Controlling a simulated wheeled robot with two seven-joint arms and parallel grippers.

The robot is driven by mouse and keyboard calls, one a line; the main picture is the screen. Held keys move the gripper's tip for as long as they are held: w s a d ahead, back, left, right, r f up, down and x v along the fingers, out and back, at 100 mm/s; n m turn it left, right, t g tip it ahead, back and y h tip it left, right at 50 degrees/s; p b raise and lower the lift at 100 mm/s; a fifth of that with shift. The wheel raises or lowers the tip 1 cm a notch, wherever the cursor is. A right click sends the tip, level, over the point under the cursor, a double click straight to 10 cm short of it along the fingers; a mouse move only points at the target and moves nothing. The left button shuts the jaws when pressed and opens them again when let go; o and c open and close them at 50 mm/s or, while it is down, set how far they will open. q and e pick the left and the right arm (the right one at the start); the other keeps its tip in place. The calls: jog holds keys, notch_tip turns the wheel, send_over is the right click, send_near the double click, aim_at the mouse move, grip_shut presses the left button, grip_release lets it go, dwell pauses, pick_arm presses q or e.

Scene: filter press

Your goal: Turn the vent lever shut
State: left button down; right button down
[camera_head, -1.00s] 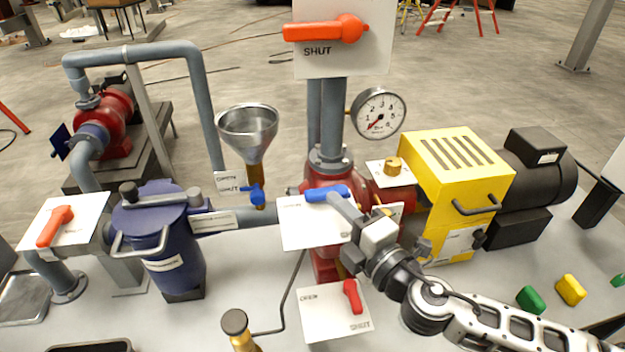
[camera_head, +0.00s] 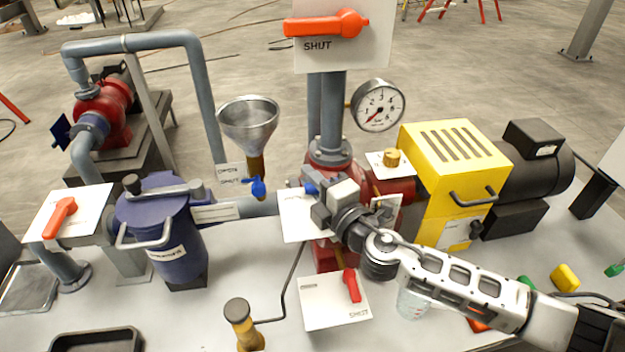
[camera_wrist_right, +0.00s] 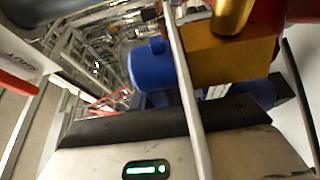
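My right gripper (camera_head: 328,203) is over the white plate (camera_head: 297,228) at the centre pump and covers most of the blue lever (camera_head: 311,188) there. Only the lever's left end shows. The fingers are small and partly hidden, so I cannot tell whether they are closed on it. A second small blue handle (camera_head: 258,187) sits on the brass stem under the funnel, beside a plate (camera_head: 231,174) marked OPEN and SHUT. Nothing in view labels either one as the vent lever. The right wrist view shows a blue rounded part (camera_wrist_right: 152,66) beside a brass block (camera_wrist_right: 228,58). My left gripper is out of view.
A red lever (camera_head: 351,285) on a white plate stands in front. An orange lever (camera_head: 325,23) marked SHUT is above; another (camera_head: 60,218) is at the left. The gauge (camera_head: 378,106) and yellow guard (camera_head: 455,165) stand close by. The bench front is partly clear.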

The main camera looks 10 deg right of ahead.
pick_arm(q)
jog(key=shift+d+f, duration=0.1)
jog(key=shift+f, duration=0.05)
